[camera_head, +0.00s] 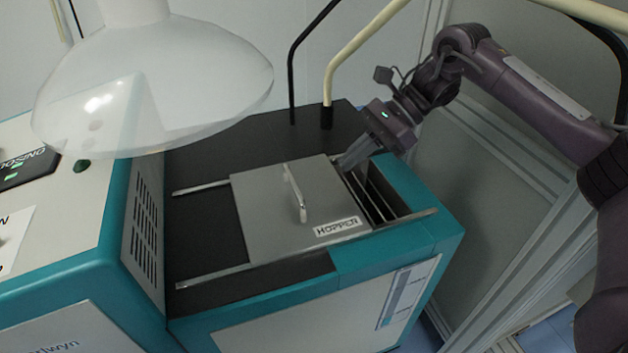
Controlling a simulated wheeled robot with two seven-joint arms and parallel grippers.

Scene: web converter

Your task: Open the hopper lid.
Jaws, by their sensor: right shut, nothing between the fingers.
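The hopper lid (270,225) is a grey metal plate with a raised bar handle (294,192) and a label reading HOPPER (338,227). It sits between two metal rails (255,268) on top of the teal and black machine. To the right of the lid, part of the hopper opening (376,195) is uncovered and shows dark slots. My right gripper (345,166) is shut and empty at the lid's far right corner, by the edge of the opening. I cannot tell whether it touches the lid. My left gripper is not in view.
A clear dome (150,85) hangs at the upper left over a control housing (60,220) with a vented side. A cream bent pipe (340,65) and a black one (292,75) rise behind the machine. Black top surface left of the lid (205,230) is bare between the rails.

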